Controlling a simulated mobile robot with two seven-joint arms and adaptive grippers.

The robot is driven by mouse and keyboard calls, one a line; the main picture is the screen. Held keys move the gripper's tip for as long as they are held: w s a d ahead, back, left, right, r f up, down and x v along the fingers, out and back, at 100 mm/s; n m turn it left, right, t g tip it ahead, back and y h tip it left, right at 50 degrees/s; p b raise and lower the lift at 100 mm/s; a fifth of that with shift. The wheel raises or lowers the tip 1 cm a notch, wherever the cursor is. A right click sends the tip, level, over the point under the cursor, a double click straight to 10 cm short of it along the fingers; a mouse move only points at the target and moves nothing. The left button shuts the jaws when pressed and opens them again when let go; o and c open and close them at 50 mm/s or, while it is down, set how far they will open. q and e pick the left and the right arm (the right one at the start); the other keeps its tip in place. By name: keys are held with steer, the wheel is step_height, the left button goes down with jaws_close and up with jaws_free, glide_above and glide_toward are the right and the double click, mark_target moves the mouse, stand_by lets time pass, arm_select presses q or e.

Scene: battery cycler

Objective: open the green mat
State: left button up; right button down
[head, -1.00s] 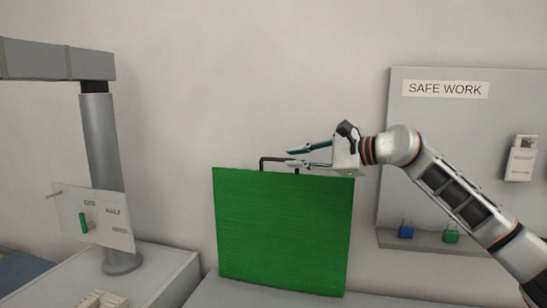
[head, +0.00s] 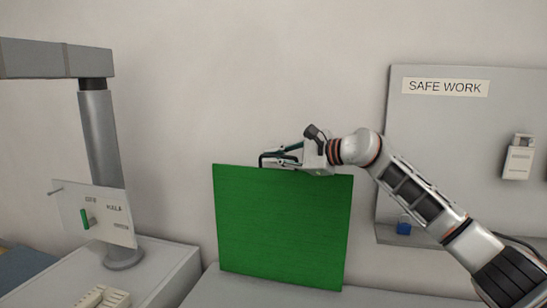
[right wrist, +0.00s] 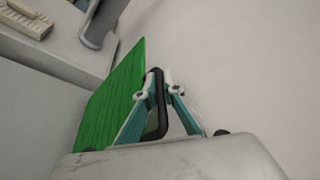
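The green mat (head: 283,230) stands upright as a flat square panel on the grey worktop in the head view, against the wall. A black handle (head: 262,160) rises from its top edge. My right gripper (head: 268,158) is at that handle, with its fingers pointing left. In the right wrist view the fingertips (right wrist: 156,90) come together on both sides of the black handle (right wrist: 153,125), and the green mat (right wrist: 113,95) shows behind them. The gripper looks shut on the handle. My left gripper is not in view.
A grey post (head: 103,140) with a small lever panel (head: 92,212) stands on a pale cabinet at left. A grey "SAFE WORK" board (head: 440,130) hangs at right, with a blue padlock (head: 403,225) on its ledge. The wall above the mat is clear.

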arm_select(q)
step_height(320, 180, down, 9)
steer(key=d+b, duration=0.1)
steer(key=b, duration=1.1)
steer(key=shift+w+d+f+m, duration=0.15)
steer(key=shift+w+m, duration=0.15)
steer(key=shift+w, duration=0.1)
arm_select(e)
steer(key=s+a+f, duration=0.2)
steer(key=s, duration=0.5)
steer(key=s+a+f+n, duration=0.1)
steer(key=s+a+f, duration=0.2)
steer(key=s, duration=0.5)
steer(key=s+a+f+n+t, duration=0.1)
steer(key=s+a+f, duration=0.1)
steer(key=s, duration=0.6)
steer(key=shift+a+f+y, duration=0.25)
steer(key=shift+f+y, duration=0.05)
steer(key=shift+f, duration=0.15)
